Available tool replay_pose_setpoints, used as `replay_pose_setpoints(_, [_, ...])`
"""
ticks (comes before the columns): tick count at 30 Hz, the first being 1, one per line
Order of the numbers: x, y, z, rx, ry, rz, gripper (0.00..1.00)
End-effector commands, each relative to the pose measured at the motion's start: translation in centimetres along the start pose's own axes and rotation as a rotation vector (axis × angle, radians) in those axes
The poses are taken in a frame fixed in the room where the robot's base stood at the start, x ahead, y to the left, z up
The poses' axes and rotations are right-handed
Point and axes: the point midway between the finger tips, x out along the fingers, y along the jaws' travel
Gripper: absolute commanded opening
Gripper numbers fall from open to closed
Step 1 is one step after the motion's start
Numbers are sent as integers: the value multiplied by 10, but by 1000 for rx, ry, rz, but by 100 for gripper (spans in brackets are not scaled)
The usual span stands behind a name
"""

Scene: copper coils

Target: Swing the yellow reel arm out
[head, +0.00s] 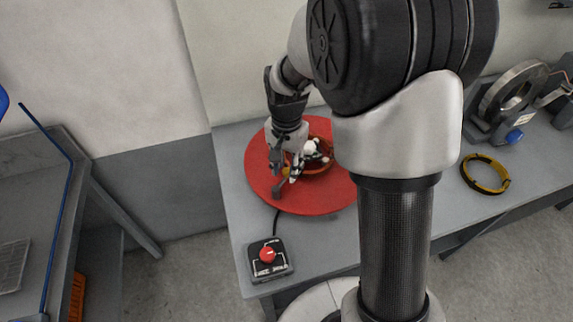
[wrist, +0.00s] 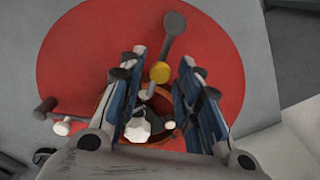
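A yellow piece (wrist: 160,72) with a dark grey lever (wrist: 173,24) lies over the red round plate (wrist: 80,60); I take it to be the yellow reel arm. In the head view the yellow piece (head: 286,172) is small and partly hidden by my gripper. My gripper (wrist: 162,64) is open, its two blue-sided fingers spread, with the yellow piece between or just beyond their tips. I cannot tell if they touch it. In the head view my gripper (head: 283,168) is low over the left part of the red plate (head: 310,203).
An orange ring-shaped part (head: 325,168) sits mid-plate. A control box (head: 268,258) with a red knob stands at the bench's front left. A yellow coil (head: 485,174) and a grey machine with a ring (head: 512,90) are at right. Another grey lever (wrist: 45,108) is at the plate's left edge.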

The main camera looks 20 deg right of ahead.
Motion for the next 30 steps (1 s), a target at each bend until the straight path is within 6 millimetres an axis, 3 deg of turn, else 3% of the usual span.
replay_pose_setpoints(12, [0,0,0,0,0,0,1])
replay_pose_setpoints(30, [-1,0,0,7,0,0,0])
